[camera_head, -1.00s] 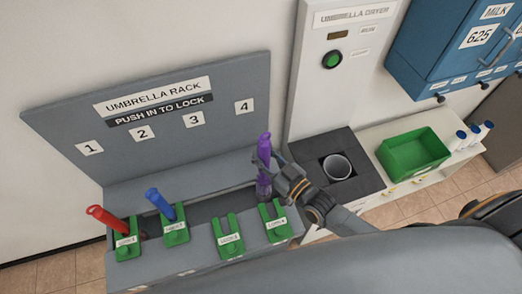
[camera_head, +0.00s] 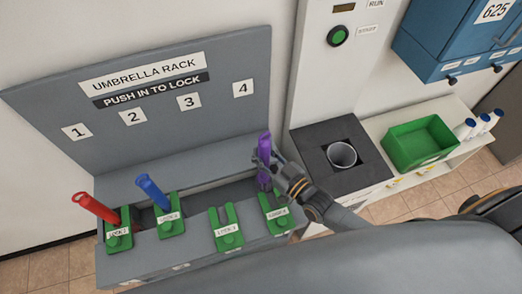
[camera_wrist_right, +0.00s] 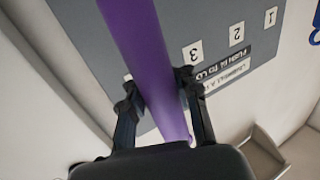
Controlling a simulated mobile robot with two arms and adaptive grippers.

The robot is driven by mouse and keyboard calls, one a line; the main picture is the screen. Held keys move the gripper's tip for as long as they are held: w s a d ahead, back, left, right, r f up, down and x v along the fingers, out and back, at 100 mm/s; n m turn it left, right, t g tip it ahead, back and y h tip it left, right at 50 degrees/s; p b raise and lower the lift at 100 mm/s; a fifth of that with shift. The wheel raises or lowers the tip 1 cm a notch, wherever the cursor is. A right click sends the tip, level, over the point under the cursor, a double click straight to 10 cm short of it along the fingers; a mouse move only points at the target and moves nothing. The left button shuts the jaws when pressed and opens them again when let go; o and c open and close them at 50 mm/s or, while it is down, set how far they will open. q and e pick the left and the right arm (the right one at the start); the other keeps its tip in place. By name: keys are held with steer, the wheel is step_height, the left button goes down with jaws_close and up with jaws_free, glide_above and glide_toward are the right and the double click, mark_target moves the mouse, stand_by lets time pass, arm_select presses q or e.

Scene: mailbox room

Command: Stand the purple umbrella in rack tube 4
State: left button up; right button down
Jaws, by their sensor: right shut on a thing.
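The purple umbrella (camera_head: 265,150) is upright in my right gripper (camera_head: 264,162), at the number 4 end of the umbrella rack (camera_head: 190,190). The right gripper is shut on it; the right wrist view shows the purple shaft (camera_wrist_right: 145,50) between both fingers (camera_wrist_right: 162,100). The umbrella's lower part is just behind the green lock 4 bracket (camera_head: 276,210). I cannot tell how deep its lower end sits in tube 4, as the gripper and bracket hide it. My left gripper is not in view.
A red umbrella (camera_head: 95,207) stands at lock 1 and a blue one (camera_head: 153,192) at lock 2. The lock 3 bracket (camera_head: 227,230) holds nothing. The umbrella dryer (camera_head: 315,145) with its round opening and a green bin (camera_head: 418,143) stand to the right.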

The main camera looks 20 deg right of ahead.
steer(key=c, duration=0.9)
jaws_free()
steer(key=shift+s, duration=0.1)
steer(key=shift+s+d+f, duration=0.1)
steer(key=shift+s+d, duration=0.05)
steer(key=shift+s, duration=0.1)
steer(key=v, duration=1.1)
steer(key=shift+s+d, duration=0.1)
steer(key=shift+s, duration=0.05)
